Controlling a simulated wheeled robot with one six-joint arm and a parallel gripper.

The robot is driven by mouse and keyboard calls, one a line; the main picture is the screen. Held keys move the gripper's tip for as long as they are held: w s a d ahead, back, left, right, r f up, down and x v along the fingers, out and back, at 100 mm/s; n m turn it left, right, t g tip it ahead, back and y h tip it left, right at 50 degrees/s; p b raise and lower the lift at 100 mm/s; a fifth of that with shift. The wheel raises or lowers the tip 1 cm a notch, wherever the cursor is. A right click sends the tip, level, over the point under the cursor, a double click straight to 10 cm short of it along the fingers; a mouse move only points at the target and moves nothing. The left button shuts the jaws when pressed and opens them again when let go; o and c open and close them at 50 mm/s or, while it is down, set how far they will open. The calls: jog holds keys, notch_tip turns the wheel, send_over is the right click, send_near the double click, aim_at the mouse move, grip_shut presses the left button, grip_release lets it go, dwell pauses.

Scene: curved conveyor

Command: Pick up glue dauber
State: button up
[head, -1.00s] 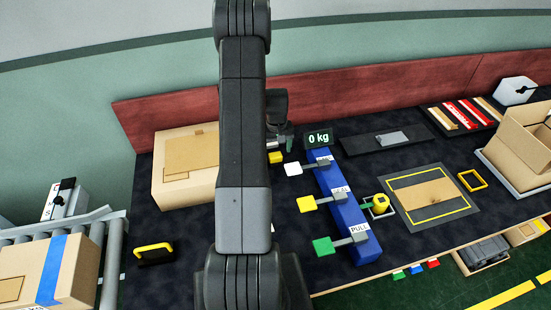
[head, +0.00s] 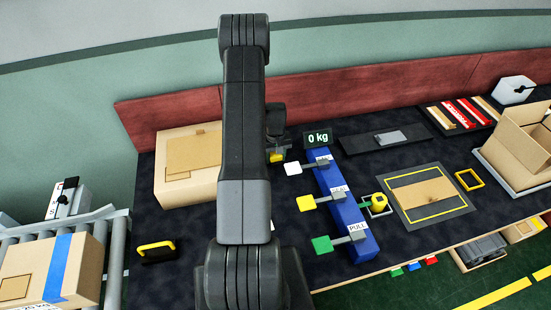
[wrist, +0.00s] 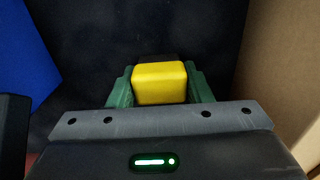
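A yellow block (head: 276,158) stands on the dark bench between the large closed carton and the blue lever stand. It looks like the glue dauber, though its shape below is hidden. In the wrist view the yellow block (wrist: 159,83) sits between the green fingers of my gripper (wrist: 160,88), with a dark part behind it. A finger lies close along each side, and no clear gap shows. Whether they press on it I cannot tell. In the head view my gripper (head: 278,150) is down at the block, partly hidden by my arm.
The closed carton (head: 172,187) stands close on one side. The blue stand (head: 346,222) with white, yellow and green levers is on the other. A yellow-topped item with a green handle (head: 379,200) sits beyond it. A black and yellow tool (head: 155,252) lies at front left.

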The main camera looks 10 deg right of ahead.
jog(key=shift+c, duration=0.8)
jog(key=shift+r, duration=0.15)
notch_tip(320, 180, up, 10)
jog(key=b, duration=0.2)
jog(key=shift+b, duration=0.3)
jog(key=shift+o, duration=1.1)
jog(key=shift+c, duration=0.6)
